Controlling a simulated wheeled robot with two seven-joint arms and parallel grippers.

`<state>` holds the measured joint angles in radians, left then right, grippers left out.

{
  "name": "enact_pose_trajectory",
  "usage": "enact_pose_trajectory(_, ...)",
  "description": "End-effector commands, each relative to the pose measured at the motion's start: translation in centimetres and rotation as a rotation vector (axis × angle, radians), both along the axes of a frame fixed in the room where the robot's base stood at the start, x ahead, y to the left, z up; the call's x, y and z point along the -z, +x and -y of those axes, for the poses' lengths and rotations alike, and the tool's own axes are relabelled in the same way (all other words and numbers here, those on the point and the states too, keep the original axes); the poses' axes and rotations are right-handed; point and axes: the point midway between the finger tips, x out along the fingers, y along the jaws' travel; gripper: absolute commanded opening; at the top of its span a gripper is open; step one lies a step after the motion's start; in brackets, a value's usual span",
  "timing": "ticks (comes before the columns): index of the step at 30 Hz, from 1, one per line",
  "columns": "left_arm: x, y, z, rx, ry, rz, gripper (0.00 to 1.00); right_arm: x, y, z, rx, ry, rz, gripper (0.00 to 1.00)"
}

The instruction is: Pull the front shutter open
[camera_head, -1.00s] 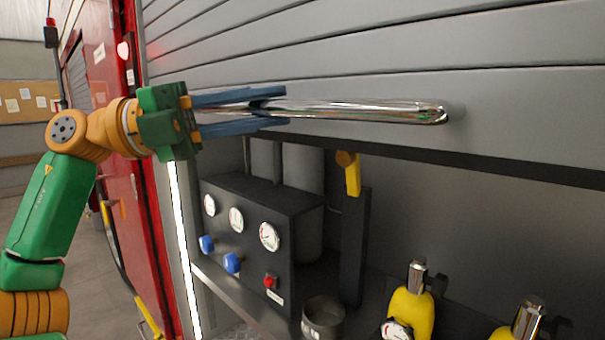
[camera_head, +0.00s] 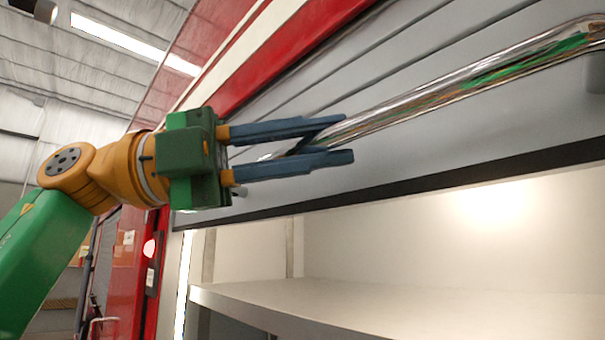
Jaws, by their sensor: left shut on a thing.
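The front shutter (camera_head: 420,135) is made of grey horizontal slats with a dark strip along its lower edge. A shiny chrome bar handle (camera_head: 450,80) runs across it, rising to the right. My left gripper (camera_head: 338,140) is shut on the bar near its left end, one blue finger above and one below. The shutter is partly raised, and below its lower edge the compartment is open. My right gripper is not in view.
A pale shelf (camera_head: 400,310) with a light back wall shows inside the compartment. The red truck body (camera_head: 250,80) borders the shutter on the left. A lit vertical strip (camera_head: 184,285) runs along the opening's left side.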

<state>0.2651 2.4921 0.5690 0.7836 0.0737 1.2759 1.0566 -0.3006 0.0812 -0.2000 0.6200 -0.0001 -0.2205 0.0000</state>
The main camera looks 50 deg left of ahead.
Motion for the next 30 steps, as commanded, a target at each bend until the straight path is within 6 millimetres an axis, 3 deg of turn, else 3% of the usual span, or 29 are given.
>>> enact_pose_trajectory(12, -0.4, 0.0, 0.1, -0.003, -0.004, 0.004, 0.00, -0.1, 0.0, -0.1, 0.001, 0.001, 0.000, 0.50)
enact_pose_trajectory(13, -0.4, 0.0, 0.1, -0.003, -0.004, 0.004, 0.28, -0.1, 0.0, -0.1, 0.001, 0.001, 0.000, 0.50)
enact_pose_trajectory(16, -0.4, 0.0, 0.1, -0.002, -0.003, 0.003, 0.52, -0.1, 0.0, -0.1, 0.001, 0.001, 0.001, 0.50)
enact_pose_trajectory(25, -0.3, -0.2, -0.1, -0.002, -0.002, 0.002, 0.52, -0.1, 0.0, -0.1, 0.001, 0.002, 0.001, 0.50)
enact_pose_trajectory(30, 0.0, -2.5, -2.5, -0.005, -0.007, 0.006, 0.52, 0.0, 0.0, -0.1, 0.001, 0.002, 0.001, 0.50)
